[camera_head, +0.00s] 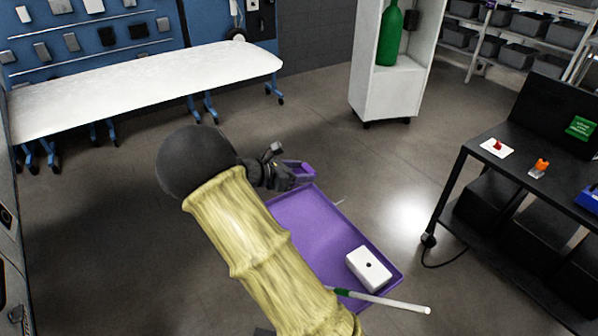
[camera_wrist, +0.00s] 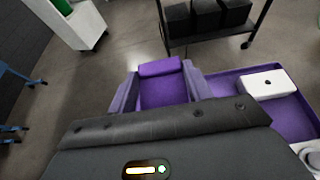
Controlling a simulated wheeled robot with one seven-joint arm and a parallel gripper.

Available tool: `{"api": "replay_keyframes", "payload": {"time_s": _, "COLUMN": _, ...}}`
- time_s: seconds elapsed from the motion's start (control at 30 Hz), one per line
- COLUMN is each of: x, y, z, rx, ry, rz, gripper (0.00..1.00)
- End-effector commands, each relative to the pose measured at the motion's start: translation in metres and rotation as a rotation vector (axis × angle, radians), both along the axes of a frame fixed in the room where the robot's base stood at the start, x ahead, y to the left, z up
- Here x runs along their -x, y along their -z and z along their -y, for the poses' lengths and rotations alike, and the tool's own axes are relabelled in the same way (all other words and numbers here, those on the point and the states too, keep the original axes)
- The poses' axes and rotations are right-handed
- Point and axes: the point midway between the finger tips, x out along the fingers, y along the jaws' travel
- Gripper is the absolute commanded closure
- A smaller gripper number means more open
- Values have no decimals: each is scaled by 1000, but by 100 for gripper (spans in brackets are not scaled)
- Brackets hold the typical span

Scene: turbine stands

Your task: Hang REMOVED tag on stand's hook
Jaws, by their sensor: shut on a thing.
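My gripper (camera_head: 296,173) is at the end of my arm, raised beyond the far left end of the purple tray. It is shut on a flat purple piece (camera_wrist: 162,90), which sits between the two fingers in the wrist view and has a raised lip at its far end. The piece also shows at the fingertips in the head view (camera_head: 303,168). I read no lettering on it, so I cannot tell whether it is the REMOVED tag. I cannot make out a stand's hook in either view.
The purple tray (camera_head: 300,222) bears a white box (camera_head: 368,269) and a white-and-green rod (camera_head: 395,302). A black cart (camera_head: 470,180) at right carries a white card with a red piece (camera_head: 497,147) and an orange item (camera_head: 539,168). A white cabinet (camera_head: 390,95) and table (camera_head: 150,85) stand behind. Floor between is clear.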

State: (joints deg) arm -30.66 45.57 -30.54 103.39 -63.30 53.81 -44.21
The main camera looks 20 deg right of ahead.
Motion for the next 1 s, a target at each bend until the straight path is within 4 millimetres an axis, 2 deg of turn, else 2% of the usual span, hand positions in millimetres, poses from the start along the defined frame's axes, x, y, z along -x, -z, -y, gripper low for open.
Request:
{"api": "replay_keyframes", "payload": {"time_s": 0.03, "x": 0, "y": -7, "z": 0, "rx": 0, "ry": 0, "rz": 1, "gripper": 91}}
{"api": "replay_keyframes", "payload": {"time_s": 1.0, "x": 0, "y": -69, "z": 0, "rx": 0, "ry": 0, "rz": 0, "gripper": 91}}
